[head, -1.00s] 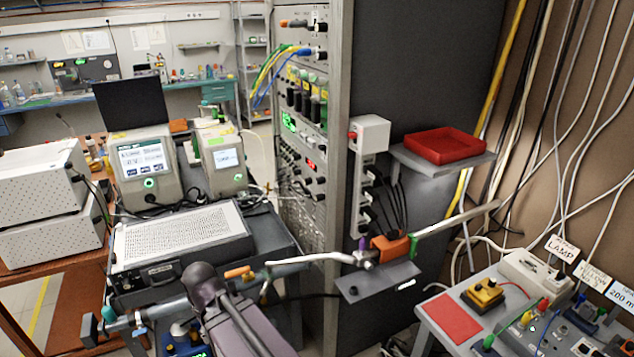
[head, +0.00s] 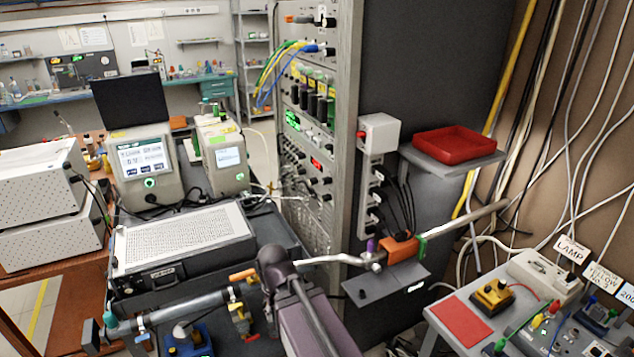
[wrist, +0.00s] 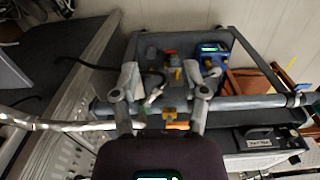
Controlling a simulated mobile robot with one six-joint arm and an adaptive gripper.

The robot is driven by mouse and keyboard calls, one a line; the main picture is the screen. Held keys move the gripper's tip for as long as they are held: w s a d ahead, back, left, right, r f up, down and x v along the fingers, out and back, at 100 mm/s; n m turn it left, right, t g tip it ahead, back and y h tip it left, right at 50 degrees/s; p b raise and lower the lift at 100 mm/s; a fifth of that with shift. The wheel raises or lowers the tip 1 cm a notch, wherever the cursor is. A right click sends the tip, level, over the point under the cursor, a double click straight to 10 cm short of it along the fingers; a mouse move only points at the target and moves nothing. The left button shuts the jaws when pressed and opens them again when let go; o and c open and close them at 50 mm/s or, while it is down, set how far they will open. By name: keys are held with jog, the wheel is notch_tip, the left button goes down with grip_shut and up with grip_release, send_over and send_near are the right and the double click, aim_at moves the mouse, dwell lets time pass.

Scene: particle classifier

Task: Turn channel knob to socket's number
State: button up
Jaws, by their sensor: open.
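The tall instrument rack (head: 350,40) stands in the middle of the head view, with its knobs and jacks facing left at a steep angle. Black knobs (head: 326,181) sit near a red display (head: 316,163). Yellow, green and blue cables (head: 270,72) plug in higher up. I cannot tell which knob is the channel knob, and no socket number is legible. My gripper (wrist: 163,82) is open and empty in the wrist view, above a dark cart with a pipe across it. It is away from the rack's knobs. In the head view my arm covers part of the cart.
A power strip (head: 371,190) and a shelf with a red tray (head: 446,142) are on the rack's side. A metal pipe (head: 460,217) with an orange clamp (head: 401,249) juts out there. Instruments (head: 146,165) crowd the cart. A side table (head: 448,290) stands at right.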

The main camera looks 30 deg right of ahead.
jog(key=shift+d, duration=0.2)
jog(key=shift+o, duration=1.2)
jog(key=shift+d, duration=0.1)
jog(key=w+d+n+h+b, duration=0.1)
jog(key=w+d+n+h, duration=0.1)
jog(key=w, duration=0.5)
jog(key=w+d+n+h+b, duration=0.2)
jog(key=w+d+n+h, duration=0.1)
jog(key=w+d, duration=0.2)
jog(key=w+d+n+h+b, duration=0.1)
jog(key=w+d+n+h, duration=0.2)
jog(key=w, duration=0.5)
jog(key=shift+w+d+r+h+b, duration=0.15)
jog(key=shift+w+h+b, duration=0.15)
jog(key=shift+w, duration=0.1)
jog(key=w+d+r+n+h+b, duration=0.1)
jog(key=w+r+n+h, duration=0.3)
jog(key=w, duration=0.6)
jog(key=w+d+r+n+h+b, duration=0.2)
jog(key=w+r+n+h, duration=0.3)
jog(key=w, duration=0.5)
jog(key=shift+w+r+b, duration=0.25)
jog(key=shift+r+b, duration=0.1)
jog(key=shift+b, duration=0.15)
jog(key=shift+d, duration=0.1)
